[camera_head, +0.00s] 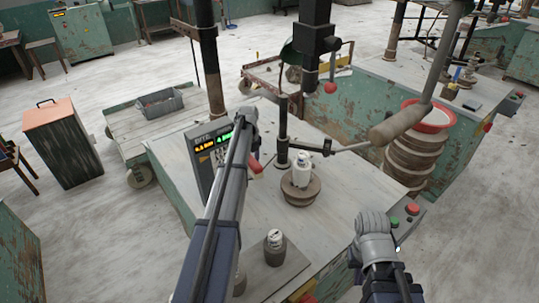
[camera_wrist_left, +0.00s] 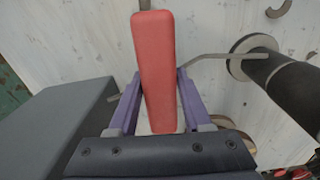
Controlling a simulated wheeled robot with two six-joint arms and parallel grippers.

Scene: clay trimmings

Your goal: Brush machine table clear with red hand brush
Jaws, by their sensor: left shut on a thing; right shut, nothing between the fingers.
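The red hand brush (camera_wrist_left: 157,65) is between the two purple fingers of my left gripper (camera_wrist_left: 158,105) in the left wrist view. In the head view a bit of the brush's red (camera_head: 256,168) shows beside my left arm, which hides much of the left gripper. The machine table (camera_head: 335,205) is a pale, worn top. Its wood-like surface also shows in the left wrist view (camera_wrist_left: 220,25). The brush's bristles are hidden. My right gripper (camera_head: 375,235) is low at the table's front right, holding nothing; its fingertips are hard to make out. I cannot clearly make out trimmings.
A white bottle (camera_head: 301,172) stands on a round brown block (camera_head: 300,192) mid-table. A small dark weight (camera_head: 275,248) stands on a plate near the front. A lever with a wooden handle (camera_head: 400,125) overhangs the right side. A control display (camera_head: 208,150) stands at the left edge.

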